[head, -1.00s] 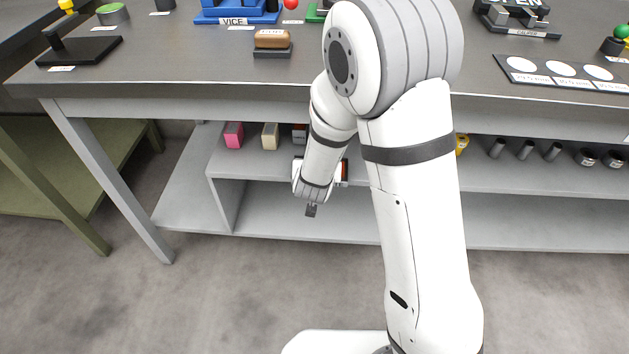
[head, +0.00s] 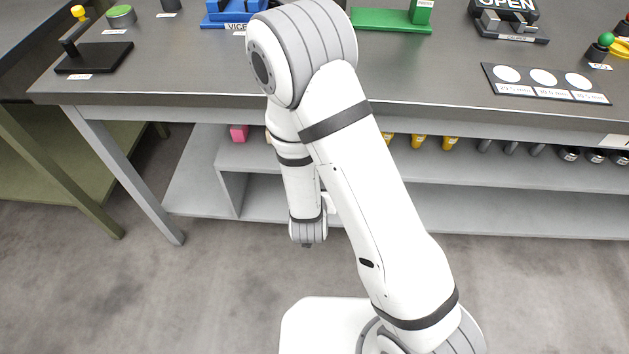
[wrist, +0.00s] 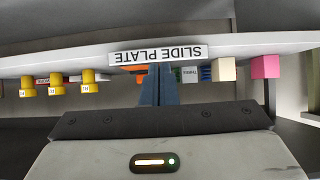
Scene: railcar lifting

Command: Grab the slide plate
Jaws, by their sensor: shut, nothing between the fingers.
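In the wrist view, a white label reading SLIDE PLATE (wrist: 158,55) shows upside down on the edge of a light shelf (wrist: 55,61). My gripper (wrist: 159,80) is shut and empty. Its dark blue fingers point toward the shelf, overlapping the label's edge in the picture; the gap between them cannot be judged. I cannot pick out the slide plate for certain; an orange piece (wrist: 128,76) is partly visible beyond the label. In the head view, the end of my arm hangs in front of the under-table shelves, with the fingers mostly hidden.
Yellow labelled pieces (wrist: 57,84), a cream block (wrist: 224,69) and a pink block (wrist: 265,67) line the shelf. The pink block also shows in the head view (head: 239,133). The grey tabletop (head: 170,60) overhangs the shelves. The floor in front (head: 150,290) is clear.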

